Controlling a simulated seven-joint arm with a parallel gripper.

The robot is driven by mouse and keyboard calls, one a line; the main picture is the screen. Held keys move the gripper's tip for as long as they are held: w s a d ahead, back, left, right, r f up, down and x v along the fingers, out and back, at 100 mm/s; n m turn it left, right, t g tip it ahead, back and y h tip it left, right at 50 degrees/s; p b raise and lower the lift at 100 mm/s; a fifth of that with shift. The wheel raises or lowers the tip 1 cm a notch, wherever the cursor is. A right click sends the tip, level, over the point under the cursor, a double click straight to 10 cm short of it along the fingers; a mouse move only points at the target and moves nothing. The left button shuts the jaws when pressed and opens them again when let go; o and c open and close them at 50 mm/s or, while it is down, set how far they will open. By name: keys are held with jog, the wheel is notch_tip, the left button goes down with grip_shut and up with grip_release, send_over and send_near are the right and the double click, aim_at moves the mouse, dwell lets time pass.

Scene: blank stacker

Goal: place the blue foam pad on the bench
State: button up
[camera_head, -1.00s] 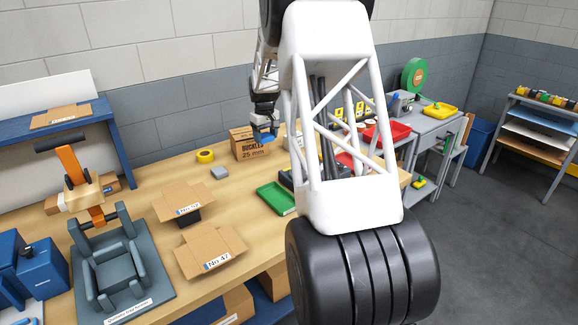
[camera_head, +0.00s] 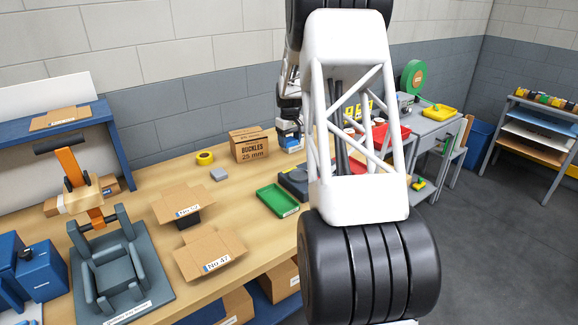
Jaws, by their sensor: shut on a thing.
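My gripper (camera_head: 289,122) is small in the view, behind the large white lattice link of my arm. It is above the back of the wooden bench (camera_head: 240,190), just right of the buckles carton. It is shut on the blue foam pad (camera_head: 289,134), which shows only as a small blue patch at the fingertips. My arm hides part of the area to its right. I cannot tell whether the pad touches anything below it.
The buckles carton (camera_head: 249,146), yellow tape roll (camera_head: 205,158), grey block (camera_head: 219,174) and green tray (camera_head: 277,200) stand on the bench. Two open cartons, No 52 (camera_head: 183,206) and No 47 (camera_head: 211,254), lie nearer. Bare wood shows between them. A grey fixture (camera_head: 118,262) stands at left.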

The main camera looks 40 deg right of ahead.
jog(key=shift+f, duration=3)
jog(key=shift+f, duration=0.1)
jog(key=shift+f, duration=1.8)
jog(key=shift+f, duration=0.1)
jog(key=o, duration=0.9)
notch_tip(320, 180, up, 12)
jog(key=shift+r, duration=0.15)
